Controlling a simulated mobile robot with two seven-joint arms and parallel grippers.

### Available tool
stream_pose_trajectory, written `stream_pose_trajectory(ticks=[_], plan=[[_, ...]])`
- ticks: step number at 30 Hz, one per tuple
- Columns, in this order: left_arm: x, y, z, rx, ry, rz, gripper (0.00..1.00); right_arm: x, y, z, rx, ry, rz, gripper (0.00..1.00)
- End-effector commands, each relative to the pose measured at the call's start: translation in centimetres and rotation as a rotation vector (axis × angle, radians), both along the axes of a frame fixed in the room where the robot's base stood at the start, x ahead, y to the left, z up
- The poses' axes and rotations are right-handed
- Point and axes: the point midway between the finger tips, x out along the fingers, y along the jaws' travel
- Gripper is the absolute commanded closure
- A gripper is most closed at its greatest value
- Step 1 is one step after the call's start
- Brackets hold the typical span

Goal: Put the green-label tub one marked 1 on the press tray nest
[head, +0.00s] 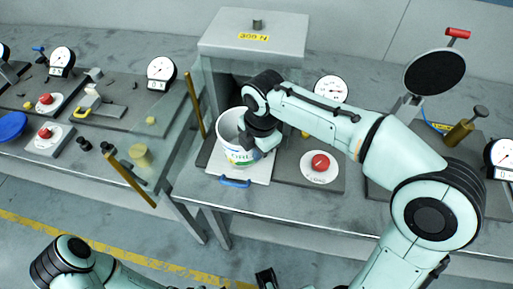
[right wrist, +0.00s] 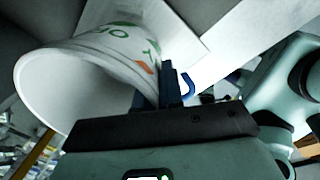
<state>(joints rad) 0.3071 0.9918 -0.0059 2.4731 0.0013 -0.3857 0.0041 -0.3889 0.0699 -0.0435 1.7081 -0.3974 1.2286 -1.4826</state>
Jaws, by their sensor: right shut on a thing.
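The white tub (head: 238,153) has green lettering and a bit of orange on its label; I cannot read a number on it. It looks upright over the white press tray (head: 207,160), which has a blue handle (head: 235,182) at its front. I cannot tell whether its base touches the tray. My right gripper (head: 262,142) is shut on the tub's right wall near the rim. The tub (right wrist: 115,60) also shows in the right wrist view, open mouth towards the left. A dark piece at the bottom edge, probably my left gripper (head: 265,278), is cut off.
The grey press housing (head: 254,35) stands right behind the tray. A yellow-brown post (head: 193,103) and a clear panel stand to its left. A red button (head: 320,162) on a white plate and a round gauge (head: 331,89) are to the right. Another bench with gauges is at left.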

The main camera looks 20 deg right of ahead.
Motion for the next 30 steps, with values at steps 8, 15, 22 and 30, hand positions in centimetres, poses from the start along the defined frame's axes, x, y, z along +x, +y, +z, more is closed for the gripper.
stream_pose_trajectory(ticks=[8,15,22,30], plan=[[0.0,0.0,-0.1,0.000,0.000,0.000,0.57,0.0,0.0,-0.3,0.000,0.001,0.000,0.67],[0.0,0.0,0.1,0.000,0.000,0.000,0.57,0.0,0.0,0.1,0.000,0.000,0.000,0.67],[0.3,0.0,0.8,0.000,-0.003,0.000,0.57,-0.3,-0.1,3.7,0.001,-0.004,-0.001,0.67],[0.9,0.0,2.2,0.000,-0.010,0.000,0.57,-0.8,-0.3,9.4,0.001,-0.004,-0.001,0.67]])
